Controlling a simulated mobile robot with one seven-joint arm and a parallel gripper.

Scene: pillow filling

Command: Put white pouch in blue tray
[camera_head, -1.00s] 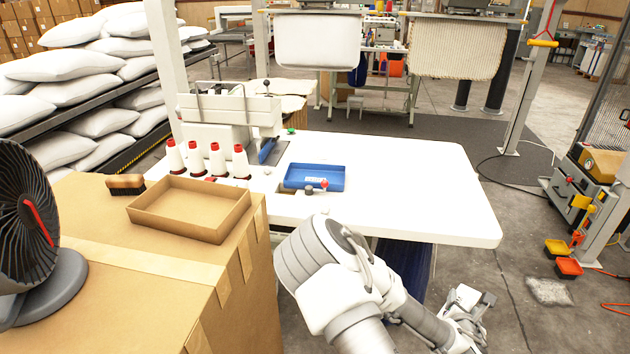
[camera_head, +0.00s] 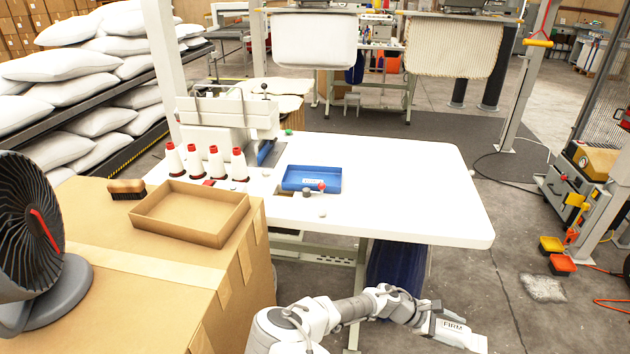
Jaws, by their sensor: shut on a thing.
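The blue tray (camera_head: 290,188) lies on the white sewing table, right of the thread cones. It has a small pale label with lettering inside. My gripper (camera_head: 462,336) is low at the bottom right, in front of the table and apart from the tray. It is shut on a white pouch (camera_head: 453,327) with dark lettering that seems to read "FIRM". The gripper partly hides the pouch, and its fingertips are hard to make out.
The white table (camera_head: 420,200) is clear right of the tray. Small knobs, one red, stand at the tray's front edge. Several white thread cones (camera_head: 217,165) stand left. A cardboard tray (camera_head: 180,232), brush (camera_head: 127,189) and fan (camera_head: 35,240) sit on a large carton.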

